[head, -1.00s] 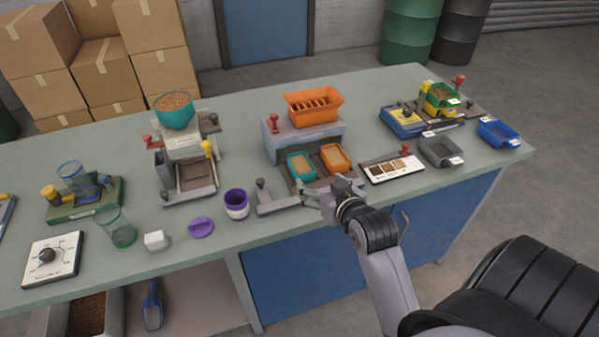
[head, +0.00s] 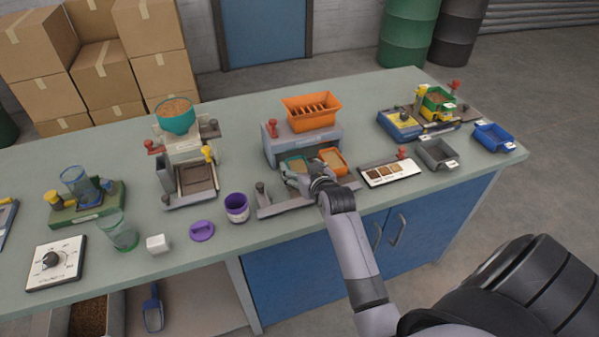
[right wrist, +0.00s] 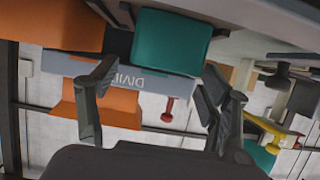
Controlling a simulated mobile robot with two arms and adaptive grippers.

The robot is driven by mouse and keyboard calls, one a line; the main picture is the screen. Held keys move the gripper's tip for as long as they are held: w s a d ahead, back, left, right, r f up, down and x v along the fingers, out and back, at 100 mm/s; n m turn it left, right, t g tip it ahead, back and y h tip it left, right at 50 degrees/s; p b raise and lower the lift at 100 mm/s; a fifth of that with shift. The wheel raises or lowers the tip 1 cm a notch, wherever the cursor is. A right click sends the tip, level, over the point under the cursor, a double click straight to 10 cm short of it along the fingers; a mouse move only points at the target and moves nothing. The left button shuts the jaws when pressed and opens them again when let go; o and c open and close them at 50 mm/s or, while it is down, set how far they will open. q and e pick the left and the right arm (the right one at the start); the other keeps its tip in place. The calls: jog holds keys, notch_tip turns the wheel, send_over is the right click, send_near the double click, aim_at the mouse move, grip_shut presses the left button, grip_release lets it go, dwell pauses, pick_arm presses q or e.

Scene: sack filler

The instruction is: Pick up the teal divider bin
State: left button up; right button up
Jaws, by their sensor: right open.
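The teal divider bin (head: 291,163) sits at the front of the grey divider stand, beside a matching orange bin (head: 332,161). My right gripper (head: 301,176) is open at the front of the teal bin and hides part of it. In the right wrist view, which is upside down, the teal bin (right wrist: 170,50) lies beyond and between the two spread fingers (right wrist: 155,100), with no finger clearly touching it. My left gripper is not in view.
An orange slotted hopper (head: 312,112) tops the grey stand (head: 305,145). A purple cup (head: 237,208) stands to the left and a sample card (head: 389,173) to the right. A grey bin (head: 437,153) and a blue bin (head: 494,137) stand farther right.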

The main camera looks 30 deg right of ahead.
aim_at(294, 160)
jog(key=shift+x, duration=2)
jog(key=shift+s, duration=0.1)
jog(key=shift+c, duration=0.6)
jog(key=c, duration=1.1)
jog(key=shift+r, duration=0.1)
notch_tip(294, 160, up, 20)
jog(key=shift+f+b, duration=0.1)
jog(key=shift+b, duration=0.2)
